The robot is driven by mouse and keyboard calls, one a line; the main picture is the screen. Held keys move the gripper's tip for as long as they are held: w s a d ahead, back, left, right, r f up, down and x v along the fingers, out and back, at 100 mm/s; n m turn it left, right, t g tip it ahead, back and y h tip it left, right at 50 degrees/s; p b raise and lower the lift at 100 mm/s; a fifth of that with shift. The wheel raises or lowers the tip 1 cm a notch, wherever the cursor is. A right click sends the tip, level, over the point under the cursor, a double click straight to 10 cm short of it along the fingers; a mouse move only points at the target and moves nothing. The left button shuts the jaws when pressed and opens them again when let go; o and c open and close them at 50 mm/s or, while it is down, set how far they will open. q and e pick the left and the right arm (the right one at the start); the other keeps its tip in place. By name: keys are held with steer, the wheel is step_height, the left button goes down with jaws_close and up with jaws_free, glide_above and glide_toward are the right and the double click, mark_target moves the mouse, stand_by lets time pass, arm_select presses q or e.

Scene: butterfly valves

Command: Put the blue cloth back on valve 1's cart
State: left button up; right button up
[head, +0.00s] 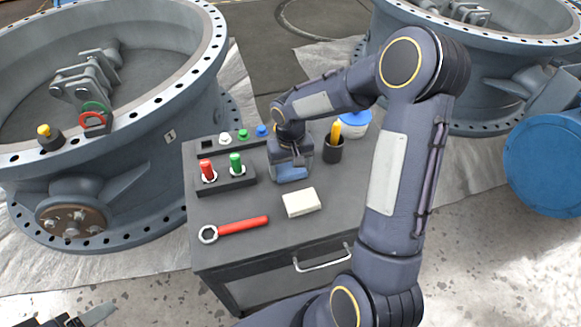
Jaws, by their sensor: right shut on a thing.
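Valve 1 (150,175) is the large grey ring at the left, with a "1" on its side. The cart (335,215) with a dark grey top stands to its right. My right gripper (290,172) points down over the middle of the cart top. It is shut on the blue cloth (292,175), of which only a small part shows between the fingers. The cloth is at or just above the top; I cannot tell if it touches. A dark piece at the bottom left edge looks like part of my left gripper (70,321); its opening cannot be made out.
The front right of the top is clear.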

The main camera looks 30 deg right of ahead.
mark_target(291, 169)
steer(key=shift+f, duration=0.2)
steer(key=o, duration=1)
steer(key=shift+r, duration=0.1)
steer(key=shift+c, duration=0.2)
steer(key=shift+r, duration=0.2)
step_height(291, 169, up, 12)
steer(key=p, duration=0.2)
steer(key=s+a+r+t+y, duration=0.2)
steer(key=s+a, duration=0.1)
steer(key=s, duration=0.7)
steer(key=s+a+r+n+t+y, duration=0.1)
steer(key=s+a+r+t, duration=0.2)
steer(key=s, duration=0.8)
steer(key=shift+s+a+r+t+y, duration=0.3)
steer(key=shift+a+y, duration=0.1)
steer(key=shift+a, duration=0.2)
